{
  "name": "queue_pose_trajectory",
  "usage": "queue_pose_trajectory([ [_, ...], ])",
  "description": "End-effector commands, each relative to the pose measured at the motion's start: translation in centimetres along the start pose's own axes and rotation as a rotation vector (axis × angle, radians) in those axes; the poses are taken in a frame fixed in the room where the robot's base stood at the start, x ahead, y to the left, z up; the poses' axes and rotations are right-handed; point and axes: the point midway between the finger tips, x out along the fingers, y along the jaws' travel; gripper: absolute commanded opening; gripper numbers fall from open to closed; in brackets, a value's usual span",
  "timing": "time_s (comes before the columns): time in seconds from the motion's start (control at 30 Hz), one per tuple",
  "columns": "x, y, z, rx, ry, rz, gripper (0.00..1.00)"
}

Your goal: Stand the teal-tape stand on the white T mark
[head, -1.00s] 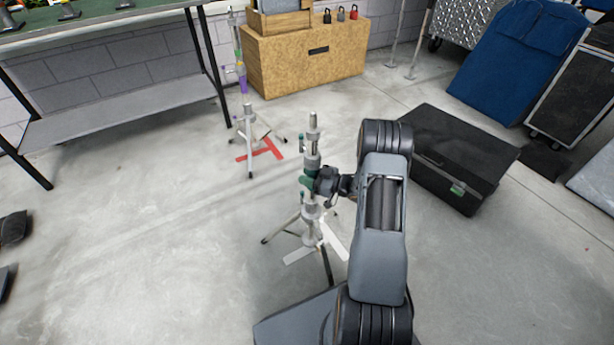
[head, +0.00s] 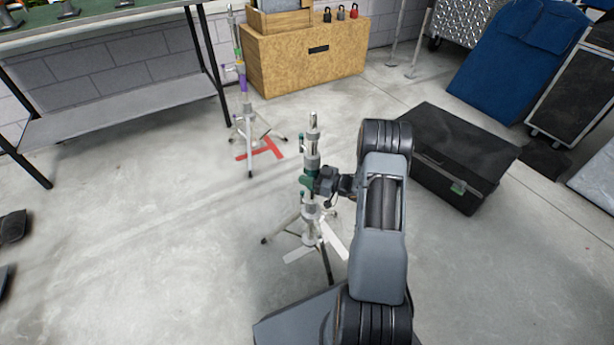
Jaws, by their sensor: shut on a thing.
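The teal-tape stand (head: 311,160) is upright near the middle of the head view, a silver post with teal bands and spread legs. My gripper (head: 314,185) is shut on its post at the teal band, coming from the right. The white T mark (head: 334,243) lies on the floor under the stand's legs. Parts of the mark show to the left and right of the post, and the rest is hidden by the stand and my arm. I cannot tell whether all the feet touch the floor.
A second stand with purple tape (head: 243,85) stands at a red T mark (head: 262,149), behind and left. A black case (head: 445,160) lies to the right of my arm. A wooden box (head: 305,55) and a workbench (head: 110,110) are at the back. The left floor is mostly clear.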

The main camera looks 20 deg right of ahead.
Motion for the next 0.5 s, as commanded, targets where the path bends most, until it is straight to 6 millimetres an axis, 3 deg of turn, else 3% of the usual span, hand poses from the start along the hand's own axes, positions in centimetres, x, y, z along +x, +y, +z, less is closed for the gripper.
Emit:
queue_pose_trajectory([
  [0.27, 0.03, 0.13, -0.1, -0.006, 0.006, 0.0, 0.0],
  [0.3, 0.03, 0.13, -0.13, -0.006, 0.007, 0.0, 0.4],
  [0.5, 0.01, 0.07, 0.02, -0.003, 0.003, 0.0, 0.59],
])
